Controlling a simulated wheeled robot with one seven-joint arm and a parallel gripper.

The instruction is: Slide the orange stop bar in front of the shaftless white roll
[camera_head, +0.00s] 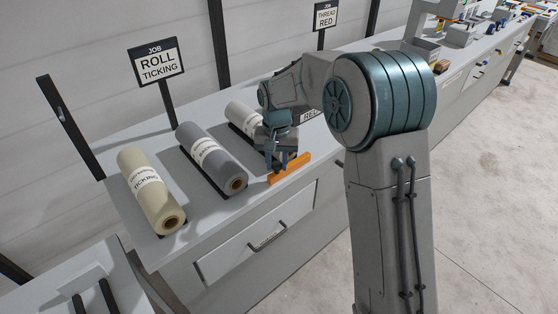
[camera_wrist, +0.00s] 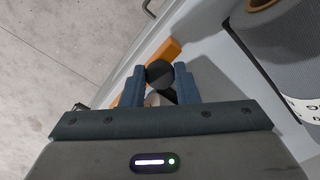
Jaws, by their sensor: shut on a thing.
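The orange stop bar (camera_head: 291,169) lies along the counter's front edge, by the near end of the white roll (camera_head: 241,114). The white roll lies on a dark cradle, and my arm and gripper hide its near end. My gripper (camera_head: 281,158) points down at the bar. In the wrist view my gripper (camera_wrist: 160,75) is shut on a dark round knob (camera_wrist: 160,73) at the orange bar (camera_wrist: 172,48). Whether the bar touches the counter beneath my fingers is hidden.
A grey roll (camera_head: 212,160) and a cream roll (camera_head: 150,190) labelled TICKING lie to the left on the counter (camera_head: 130,215). A ROLL TICKING sign (camera_head: 157,64) and a THREAD RED sign (camera_head: 326,16) stand behind. A drawer handle (camera_head: 267,237) juts from the front below.

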